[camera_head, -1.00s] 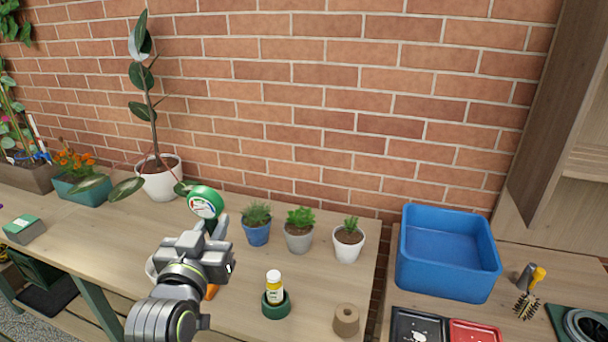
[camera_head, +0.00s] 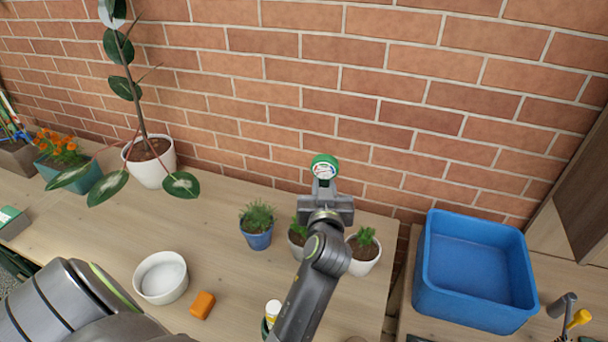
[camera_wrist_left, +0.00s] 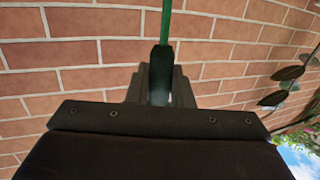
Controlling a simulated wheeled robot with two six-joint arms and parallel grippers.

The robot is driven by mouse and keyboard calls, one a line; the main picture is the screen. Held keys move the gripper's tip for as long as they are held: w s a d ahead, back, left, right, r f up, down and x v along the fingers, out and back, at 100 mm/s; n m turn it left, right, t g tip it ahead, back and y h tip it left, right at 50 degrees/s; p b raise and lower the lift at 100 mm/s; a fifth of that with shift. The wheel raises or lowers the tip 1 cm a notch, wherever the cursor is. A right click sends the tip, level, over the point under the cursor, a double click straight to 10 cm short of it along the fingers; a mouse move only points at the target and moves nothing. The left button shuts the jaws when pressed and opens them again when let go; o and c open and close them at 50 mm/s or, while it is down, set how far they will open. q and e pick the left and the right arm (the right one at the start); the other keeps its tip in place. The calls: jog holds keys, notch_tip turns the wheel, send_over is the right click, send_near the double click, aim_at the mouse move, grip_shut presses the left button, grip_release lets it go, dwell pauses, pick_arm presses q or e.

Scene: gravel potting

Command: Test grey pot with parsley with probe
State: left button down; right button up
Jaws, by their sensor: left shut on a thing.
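The probe (camera_head: 324,169) has a round green-rimmed dial with a white face. My left gripper (camera_head: 325,190) is shut on it just below the dial and holds it up against the brick wall in the head view. The grey pot (camera_head: 297,252) with green parsley (camera_head: 298,231) stands on the table in the middle of three small pots. My left arm covers much of it. In the left wrist view, a green part of the probe (camera_wrist_left: 167,18) rises from between the dark fingers. The probe's lower end is hidden. My right gripper is not in view.
A blue pot (camera_head: 257,236) stands left of the grey pot and a white pot (camera_head: 364,254) right of it. A white bowl (camera_head: 161,278), an orange block (camera_head: 202,305) and a partly hidden bottle (camera_head: 272,309) stand nearer. A blue bin (camera_head: 474,270) is at right.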

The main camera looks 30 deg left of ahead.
pick_arm(q)
jog(key=s+a+f+n+g+y+b, duration=0.1)
jog(key=a+f+n+g+y, duration=0.3)
jog(key=f, duration=0.4)
jog(key=shift+s+a+n+g+y, duration=0.3)
jog(key=shift+a+n+g, duration=0.2)
jog(key=shift+g, duration=0.3)
dwell(0.6)
jog(key=shift+f+b, duration=0.1)
jog(key=shift+b, duration=0.6)
dwell(0.3)
jog(key=shift+b, duration=0.5)
dwell(1.0)
jog(key=shift+f, duration=0.1)
